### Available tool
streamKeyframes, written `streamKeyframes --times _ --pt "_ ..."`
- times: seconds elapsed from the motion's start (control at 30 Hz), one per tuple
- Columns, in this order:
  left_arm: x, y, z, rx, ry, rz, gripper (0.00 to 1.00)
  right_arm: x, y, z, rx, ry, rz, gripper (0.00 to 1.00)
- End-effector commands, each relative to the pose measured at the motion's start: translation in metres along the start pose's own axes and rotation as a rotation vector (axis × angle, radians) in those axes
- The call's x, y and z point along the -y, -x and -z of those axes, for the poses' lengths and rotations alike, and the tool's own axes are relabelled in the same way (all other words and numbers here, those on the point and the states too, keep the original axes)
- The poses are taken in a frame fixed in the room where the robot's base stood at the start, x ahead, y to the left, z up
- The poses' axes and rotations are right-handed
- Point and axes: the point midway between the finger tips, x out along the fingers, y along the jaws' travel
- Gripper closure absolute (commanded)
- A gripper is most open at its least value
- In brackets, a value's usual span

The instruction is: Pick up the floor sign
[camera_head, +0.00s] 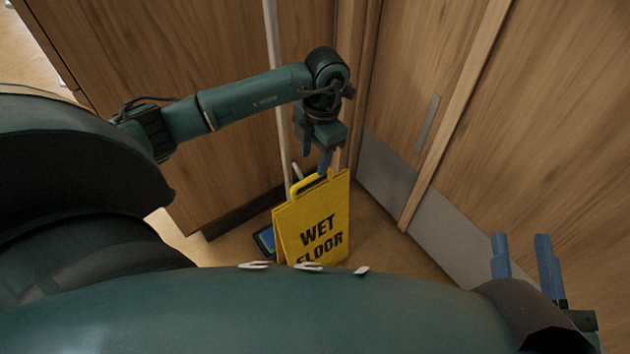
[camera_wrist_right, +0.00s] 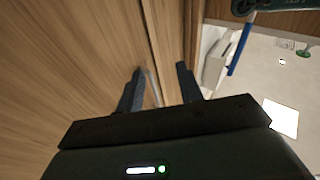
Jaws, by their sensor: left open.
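The yellow floor sign (camera_head: 312,228) with black "WET FLOOR" lettering stands upright on the floor in the head view. Its lower edge is hidden behind my own body. A handle loop is at its top. My left gripper (camera_head: 317,162) points down at the sign's top edge, by the handle, with its fingers apart. I cannot tell whether the fingers touch the sign or are just in front of or behind it. My right gripper (camera_head: 524,252) is open and empty at the lower right, away from the sign; its spread fingers also show in the right wrist view (camera_wrist_right: 158,88).
A wooden door (camera_head: 545,130) with a grey kick plate (camera_head: 455,245) stands to the right. A wooden panel (camera_head: 180,80) is on the left. A thin pale pole (camera_head: 277,110) rises behind the sign. A dark and blue item (camera_head: 265,240) lies beside the sign's left.

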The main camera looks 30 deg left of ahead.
Motion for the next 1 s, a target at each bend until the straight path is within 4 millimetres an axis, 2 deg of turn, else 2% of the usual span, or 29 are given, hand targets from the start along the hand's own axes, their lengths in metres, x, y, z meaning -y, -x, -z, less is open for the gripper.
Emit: streamKeyframes --times 0.03,0.1,0.37,0.63,0.77,1.0 --pt "0.001 -0.016 0.000 -0.003 0.001 0.002 0.55 0.001 0.001 -0.004 -0.006 -0.008 0.004 0.64" --pt "0.001 -0.027 0.000 -0.001 0.000 0.002 0.55 0.001 -0.001 -0.002 -0.025 -0.007 0.008 0.64" --pt "0.002 -0.047 -0.001 0.001 -0.002 0.003 0.55 -0.004 -0.007 0.009 -0.096 0.036 0.015 0.64" --pt "0.009 -0.086 -0.001 0.001 -0.001 0.004 0.55 -0.011 -0.017 0.033 -0.279 0.152 0.033 0.64" --pt "0.009 -0.095 0.000 0.002 -0.001 0.002 0.55 -0.012 -0.018 0.042 -0.323 0.180 0.036 0.64" --pt "0.009 -0.094 0.000 0.002 -0.002 0.002 0.55 -0.012 -0.018 0.044 -0.329 0.183 0.037 0.64"
